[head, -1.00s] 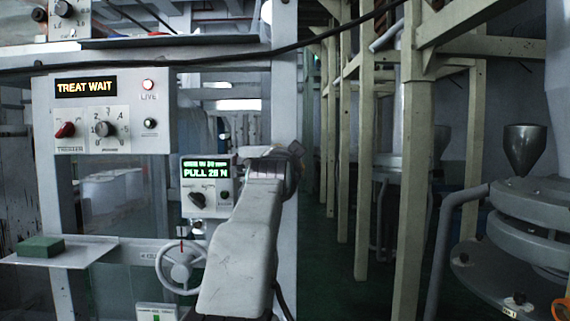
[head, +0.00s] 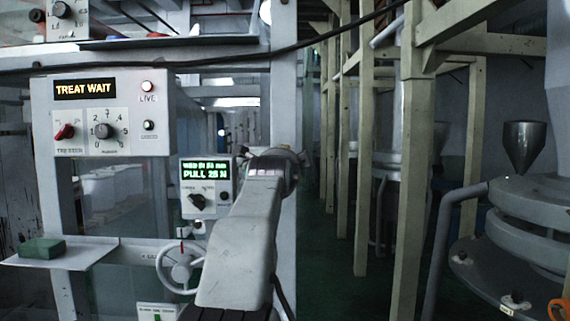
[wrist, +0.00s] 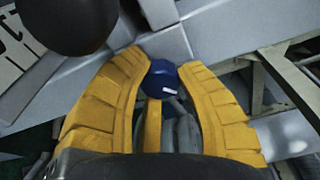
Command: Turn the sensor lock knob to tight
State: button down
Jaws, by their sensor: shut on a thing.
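In the wrist view a dark blue knob (wrist: 160,76) with a short white mark at its lower right sits between the yellow fingers of my gripper (wrist: 165,68). It looks like the sensor lock knob; no tight or loose label is readable. The fingers are shut on its sides, against a pale grey metal surface. In the head view my arm hides the knob and the fingertips. A small panel (head: 206,188) left of my wrist has a lit green display reading PULL and about 25 N.
A large black round knob (wrist: 80,24) is close to my left finger in the wrist view. A handwheel (head: 180,267) is left of my arm. A TREAT WAIT panel (head: 104,115) and a shelf with a green block (head: 42,248) are further left. Timber posts stand right.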

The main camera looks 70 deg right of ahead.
jog(key=shift+w+r, duration=0.1)
jog(key=shift+r, duration=0.05)
jog(key=c, duration=1.1)
grip_release()
jog(key=shift+w, duration=0.15)
jog(key=shift+o, duration=1.4)
jog(key=v, duration=1.2)
